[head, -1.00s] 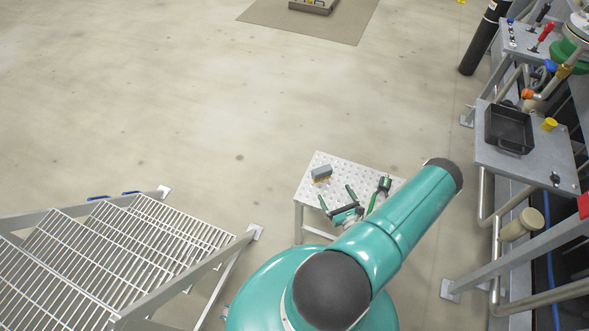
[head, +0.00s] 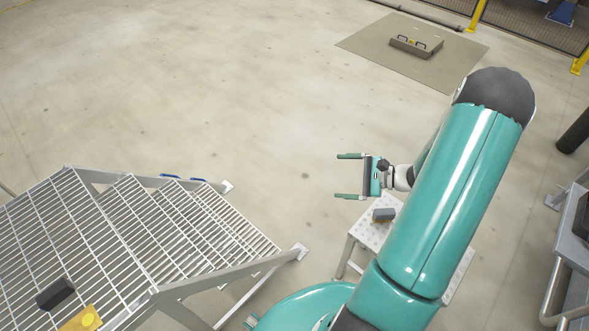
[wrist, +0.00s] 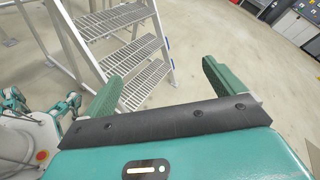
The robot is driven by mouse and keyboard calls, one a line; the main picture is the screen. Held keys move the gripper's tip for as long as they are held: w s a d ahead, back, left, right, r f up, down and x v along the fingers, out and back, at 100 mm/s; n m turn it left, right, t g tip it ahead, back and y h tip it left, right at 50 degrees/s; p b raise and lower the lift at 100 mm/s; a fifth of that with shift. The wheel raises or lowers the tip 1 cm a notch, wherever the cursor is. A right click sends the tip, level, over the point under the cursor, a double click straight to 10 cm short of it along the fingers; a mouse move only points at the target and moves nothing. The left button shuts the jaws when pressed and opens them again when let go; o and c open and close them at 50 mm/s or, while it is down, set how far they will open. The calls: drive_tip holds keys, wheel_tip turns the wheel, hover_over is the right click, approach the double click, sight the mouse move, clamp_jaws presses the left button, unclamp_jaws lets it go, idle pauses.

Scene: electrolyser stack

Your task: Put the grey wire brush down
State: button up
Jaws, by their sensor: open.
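The grey wire brush (head: 384,214), a small grey block with a tan-yellow lower part, rests on the perforated top of a small light table (head: 368,232) in the head view. My gripper (head: 338,176) is open and empty. It appears above and to the left of the brush in the picture, apart from it, with its fingers pointing left. In the wrist view the two green fingers (wrist: 160,84) stand wide apart with nothing between them. The brush does not show in the wrist view. My arm hides much of the table's right part.
Grated steps (head: 170,225) with a rail stand at the left. A black block (head: 55,294) and a yellow item (head: 84,318) lie on their platform. A low box (head: 416,46) sits on a mat at the back. A grey bench (head: 575,250) is at right. Middle floor is clear.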

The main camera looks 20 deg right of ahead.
drive_tip(key=s+a+r+n+g+h, duration=0.2)
drive_tip(key=a+r+n+g, duration=0.2)
drive_tip(key=a+r+n, duration=0.3)
drive_tip(key=s+a+r+n+g+h, duration=0.2)
drive_tip(key=a+r+n+g, duration=0.2)
drive_tip(key=a+r, duration=0.4)
drive_tip(key=s+a+r+n+t+h, duration=0.2)
drive_tip(key=s+a+r+n+h, duration=0.1)
drive_tip(key=r, duration=0.3)
drive_tip(key=s+a+r+n+t+h, duration=0.2)
drive_tip(key=s+a+r+n+h, duration=0.2)
drive_tip(key=r, duration=0.3)
drive_tip(key=shift+s+n, duration=0.9)
